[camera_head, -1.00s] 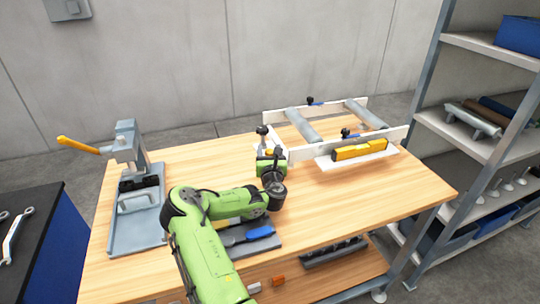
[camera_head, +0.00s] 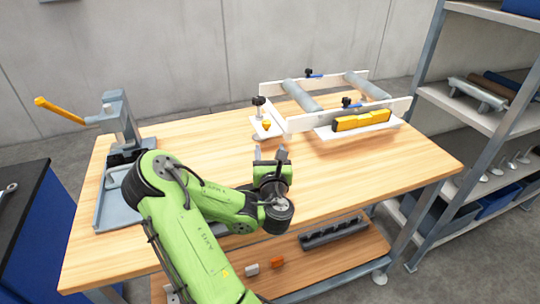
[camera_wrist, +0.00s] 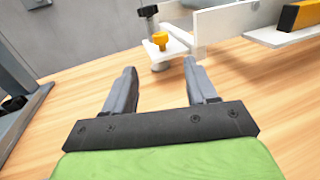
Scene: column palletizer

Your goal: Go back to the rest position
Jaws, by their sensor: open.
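My gripper (camera_head: 269,151) is open and empty above the middle of the wooden table (camera_head: 190,165).
A white-railed roller frame (camera_head: 410,105) with a yellow-and-black block (camera_head: 362,120) stands at the back right. A small white bracket with a yellow knob (camera_head: 267,126) is just beyond my gripper. A grey lever press (camera_head: 122,125) stands at left. Shelving (camera_head: 455,105) is at right.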

